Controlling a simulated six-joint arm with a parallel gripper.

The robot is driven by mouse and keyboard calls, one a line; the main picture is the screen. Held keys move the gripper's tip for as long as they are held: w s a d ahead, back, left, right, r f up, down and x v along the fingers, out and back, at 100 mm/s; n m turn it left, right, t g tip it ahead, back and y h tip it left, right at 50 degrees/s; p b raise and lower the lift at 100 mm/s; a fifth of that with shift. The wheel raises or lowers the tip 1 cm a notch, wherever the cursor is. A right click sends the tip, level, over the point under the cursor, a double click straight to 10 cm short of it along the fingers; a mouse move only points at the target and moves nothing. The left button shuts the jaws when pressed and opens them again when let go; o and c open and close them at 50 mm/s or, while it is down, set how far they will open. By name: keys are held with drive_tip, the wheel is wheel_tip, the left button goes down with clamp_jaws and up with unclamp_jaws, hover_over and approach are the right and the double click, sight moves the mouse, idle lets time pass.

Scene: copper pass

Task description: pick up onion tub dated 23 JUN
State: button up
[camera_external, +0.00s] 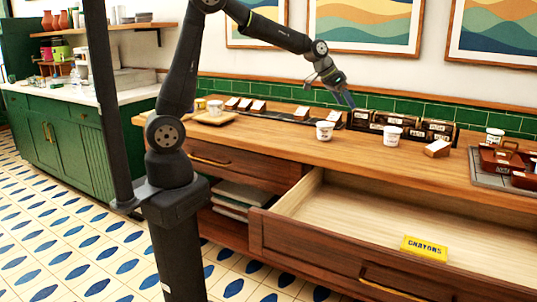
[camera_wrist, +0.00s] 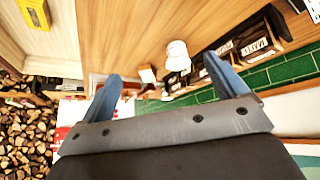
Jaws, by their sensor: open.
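The printing is too small to read, so I cannot tell which is the onion tub dated 23 JUN. My gripper (camera_external: 348,99) is above the counter near the back, its blue fingers apart and empty. In the wrist view, a white tub (camera_wrist: 178,56) shows beyond and between the open fingers (camera_wrist: 162,70), not touching them.
Dark labelled boxes (camera_external: 438,131) line the green tiles. A small box (camera_external: 437,148) sits nearer the front. A tray with brown containers (camera_external: 502,158) is at right.

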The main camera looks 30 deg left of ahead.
sight(325, 124)
drive_tip(key=w+a+r+n+y, duration=0.1)
drive_tip(key=w+a, duration=0.1)
drive_tip(key=a, duration=0.4)
drive_tip(key=w+a+y, duration=0.1)
drive_tip(key=w+a, duration=0.1)
drive_tip(key=a, duration=0.5)
drive_tip(key=shift+y, duration=0.3)
drive_tip(key=x, duration=1.2)
drive_tip(key=shift+s+d, duration=0.15)
drive_tip(key=shift+s, duration=0.25)
drive_tip(key=shift+a+x, duration=0.15)
drive_tip(key=shift+x, duration=1.2)
drive_tip(key=shift+a+x, duration=0.1)
drive_tip(key=shift+x, duration=1.25)
drive_tip(key=shift+s+f, duration=0.1)
drive_tip(key=shift+c, duration=0.2)
drive_tip(key=c, duration=1.1)
